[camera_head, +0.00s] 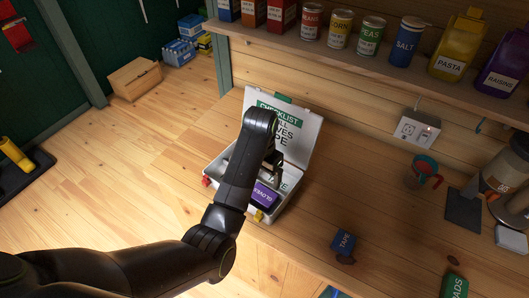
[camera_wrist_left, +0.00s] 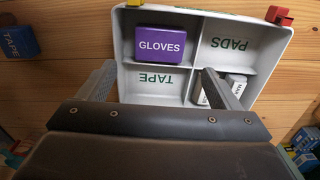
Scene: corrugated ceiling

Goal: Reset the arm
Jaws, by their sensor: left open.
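My left gripper (camera_wrist_left: 165,88) is open and empty above the white case. In the head view my left arm (camera_head: 238,175) reaches over the case and hides part of it. The open white case (camera_head: 298,196) has a raised lid with a checklist (camera_head: 275,112). It also shows in the left wrist view (camera_wrist_left: 196,60), split into compartments. A purple GLOVES box (camera_wrist_left: 160,43) lies in one compartment. The compartments labelled PADS and TAPE look empty. Small pale boxes (camera_wrist_left: 238,84) lie in another, partly behind a finger. My right gripper is not in view.
A blue TAPE box (camera_head: 343,241) lies on the wooden bench right of the case. A green PADS box (camera_head: 454,287) is at the lower right. A red and teal cup (camera_head: 424,170) stands farther back. A shelf (camera_head: 350,58) with cans and jars runs above the bench.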

